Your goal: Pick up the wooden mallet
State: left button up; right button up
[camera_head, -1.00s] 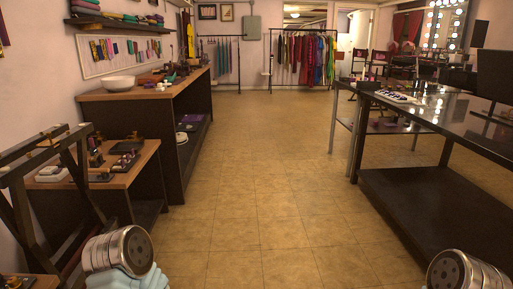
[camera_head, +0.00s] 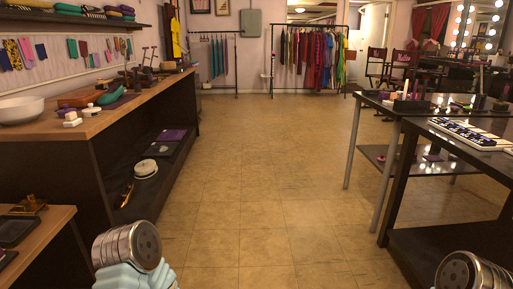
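I cannot make out a wooden mallet for certain. Small tools and goods, too small to tell apart, stand on the long wooden-topped counter (camera_head: 100,122) at the left; some upright dark-handled tools (camera_head: 146,60) are at its far part. Parts of my own arms show at the bottom left and bottom right corners. Neither of my grippers is in view.
A white bowl (camera_head: 20,110) and a green curved thing (camera_head: 115,95) are on the counter. A lower table (camera_head: 50,222) stands at the near left. Dark tables (camera_head: 400,165) stand at the right. The tiled floor (camera_head: 265,180) between is clear.

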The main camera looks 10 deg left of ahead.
aim_at(100, 80)
jog(key=i, duration=2.2)
jog(key=i+l+u, duration=0.1)
jog(key=i+u, duration=0.3)
jog(key=i+l+u, duration=0.25)
jog(key=i+u, duration=0.2)
jog(key=i+l+u, duration=0.4)
jog(key=i+j, duration=0.05)
